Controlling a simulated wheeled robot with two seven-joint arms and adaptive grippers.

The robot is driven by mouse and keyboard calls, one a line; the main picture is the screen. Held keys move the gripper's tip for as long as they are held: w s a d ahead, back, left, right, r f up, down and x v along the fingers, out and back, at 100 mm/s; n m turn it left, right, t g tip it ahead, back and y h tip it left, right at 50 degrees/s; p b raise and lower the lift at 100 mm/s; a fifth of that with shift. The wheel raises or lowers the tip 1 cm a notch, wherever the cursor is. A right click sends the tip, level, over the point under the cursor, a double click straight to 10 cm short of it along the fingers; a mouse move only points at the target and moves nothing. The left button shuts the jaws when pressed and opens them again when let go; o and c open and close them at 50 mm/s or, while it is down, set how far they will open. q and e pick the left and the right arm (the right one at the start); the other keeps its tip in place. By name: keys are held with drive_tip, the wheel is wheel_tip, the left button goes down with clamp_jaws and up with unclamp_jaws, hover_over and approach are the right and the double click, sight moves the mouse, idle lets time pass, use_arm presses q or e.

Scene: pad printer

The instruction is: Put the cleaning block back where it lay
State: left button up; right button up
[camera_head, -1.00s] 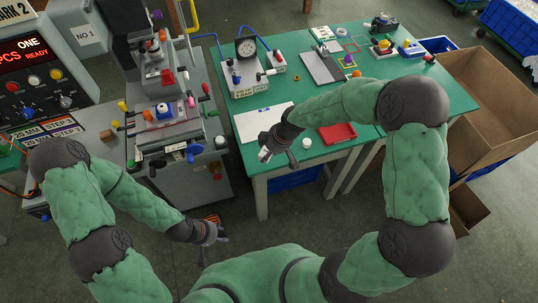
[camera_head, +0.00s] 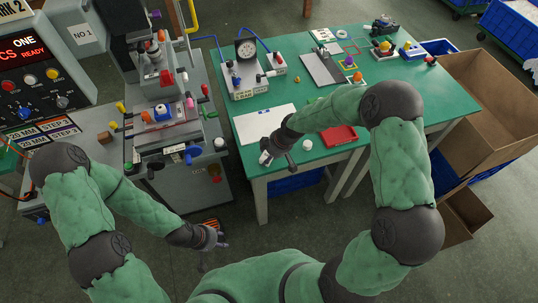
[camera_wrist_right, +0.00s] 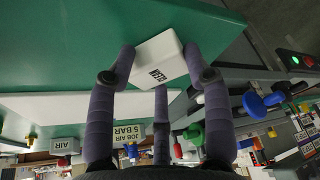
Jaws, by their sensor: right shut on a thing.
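The cleaning block is a small white block (camera_wrist_right: 158,60) with dark lettering that reads CLEAN, in the right wrist view. My right gripper (camera_wrist_right: 160,68) is shut on it, with purple-grey fingers on both sides. In the head view my right gripper (camera_head: 270,156) is over the front left corner of the green table (camera_head: 252,187); the block shows as a small white patch (camera_head: 264,158) there. Whether the block touches the table, I cannot tell. My left gripper (camera_head: 220,238) hangs low in front of the machine, away from the table; its fingers are too small to read.
A white sheet (camera_head: 262,122) lies just behind my right gripper. A red tray (camera_head: 338,136) and a small white round piece (camera_head: 307,145) are to its right. The grey pad printer (camera_head: 165,135) stands left of the table, with a gap between. A gauge stand (camera_head: 246,75) is behind.

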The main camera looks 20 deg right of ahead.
drive_tip(key=o, duration=1.1)
drive_tip(key=shift+f, duration=0.1)
drive_tip(key=shift+r, duration=0.25)
drive_tip(key=p+v, duration=0.3)
drive_tip(key=v, duration=0.8)
drive_tip(key=shift+r, duration=0.35)
drive_tip(key=shift+s+d, duration=0.1)
drive_tip(key=shift+s, duration=0.05)
